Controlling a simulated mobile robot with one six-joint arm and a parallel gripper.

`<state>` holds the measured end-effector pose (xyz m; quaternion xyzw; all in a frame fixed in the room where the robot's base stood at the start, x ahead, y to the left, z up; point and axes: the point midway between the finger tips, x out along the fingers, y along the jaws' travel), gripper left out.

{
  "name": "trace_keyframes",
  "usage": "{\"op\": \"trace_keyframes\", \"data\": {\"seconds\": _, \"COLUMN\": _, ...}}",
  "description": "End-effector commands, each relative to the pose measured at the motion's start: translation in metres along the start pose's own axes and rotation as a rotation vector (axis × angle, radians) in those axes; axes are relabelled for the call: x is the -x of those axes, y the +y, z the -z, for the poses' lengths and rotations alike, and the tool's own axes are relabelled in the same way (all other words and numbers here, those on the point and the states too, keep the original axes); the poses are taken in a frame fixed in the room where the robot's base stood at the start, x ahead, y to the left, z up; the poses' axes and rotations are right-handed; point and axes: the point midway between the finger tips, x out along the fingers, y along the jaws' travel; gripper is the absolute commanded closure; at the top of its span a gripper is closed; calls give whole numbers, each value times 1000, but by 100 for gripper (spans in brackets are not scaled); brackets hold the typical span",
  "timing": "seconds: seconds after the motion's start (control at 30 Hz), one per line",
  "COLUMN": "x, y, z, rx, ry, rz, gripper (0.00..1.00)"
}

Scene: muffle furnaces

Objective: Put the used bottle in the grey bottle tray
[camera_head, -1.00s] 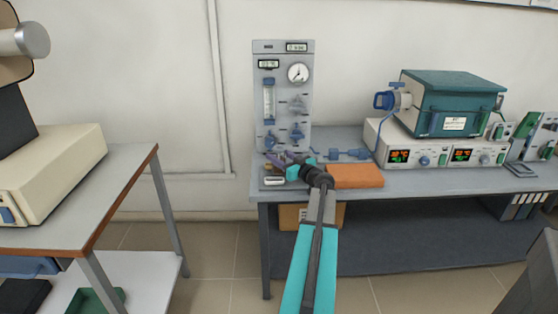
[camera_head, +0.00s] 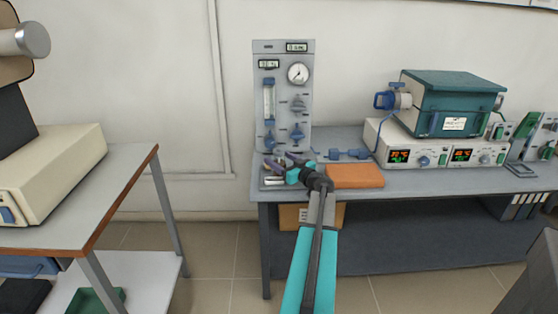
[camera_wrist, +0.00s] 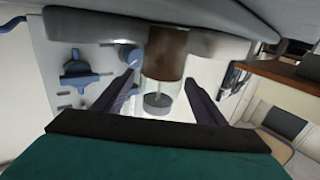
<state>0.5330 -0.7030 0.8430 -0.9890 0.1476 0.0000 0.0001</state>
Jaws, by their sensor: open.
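In the wrist view, which looks upside down, a clear bottle (camera_wrist: 165,85) with brown contents at its base end and a grey piece inside its clear end stands between the fingers of my gripper (camera_wrist: 162,98). The fingers are open, with a visible gap on both sides of it. In the head view my gripper (camera_head: 286,162) is low over the left end of the bench, in front of the gas panel. A grey tray-like edge (camera_head: 273,187) lies under it, with pale pieces; my gripper partly hides this area. I cannot tell whether it is the bottle tray.
The grey gas panel (camera_head: 283,100) with gauge and blue valves stands right behind my gripper. An orange box (camera_head: 354,176) lies close on the right. A teal-lidded furnace (camera_head: 450,104) stands on a white control unit farther right. Another bench (camera_head: 95,205) is at the left.

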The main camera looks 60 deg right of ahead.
Motion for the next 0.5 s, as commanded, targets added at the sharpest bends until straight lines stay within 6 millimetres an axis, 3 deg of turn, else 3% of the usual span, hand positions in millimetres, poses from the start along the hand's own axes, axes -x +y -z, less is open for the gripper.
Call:
{"op": "trace_keyframes", "data": {"seconds": 0.17, "x": 1, "y": 0, "z": 2, "rx": 1, "ry": 0, "rz": -1, "gripper": 35}}
{"op": "trace_keyframes", "data": {"seconds": 0.5, "x": 40, "y": -1, "z": 2, "rx": 0, "ry": -1, "rz": -2, "gripper": 35}}
